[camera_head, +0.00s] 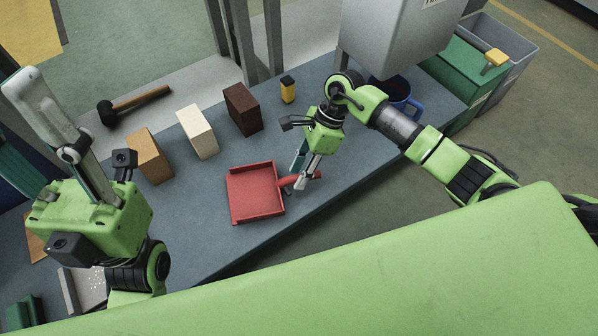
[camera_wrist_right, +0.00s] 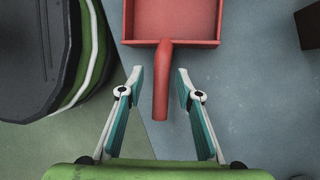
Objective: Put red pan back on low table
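The red pan (camera_head: 255,193), a square shallow scoop with a short handle, lies on the blue-grey low table (camera_head: 205,232) near its front edge. In the right wrist view the pan (camera_wrist_right: 172,22) is at the top, its handle (camera_wrist_right: 161,90) pointing down towards me. My right gripper (camera_head: 300,172) is at the handle. Its fingers (camera_wrist_right: 159,78) are open, one on each side of the handle, with gaps showing on both sides. I cannot tell its exact height over the handle. My left gripper (camera_head: 12,118) is at the left, its fingers apart and empty.
Orange (camera_head: 150,158), white (camera_head: 198,133) and dark brown (camera_head: 243,110) blocks stand behind the pan. A yellow-black item (camera_head: 288,90) and blue mug (camera_head: 397,92) are further right. A black-headed hammer (camera_head: 133,104) lies behind. Clear tabletop lies left of the pan.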

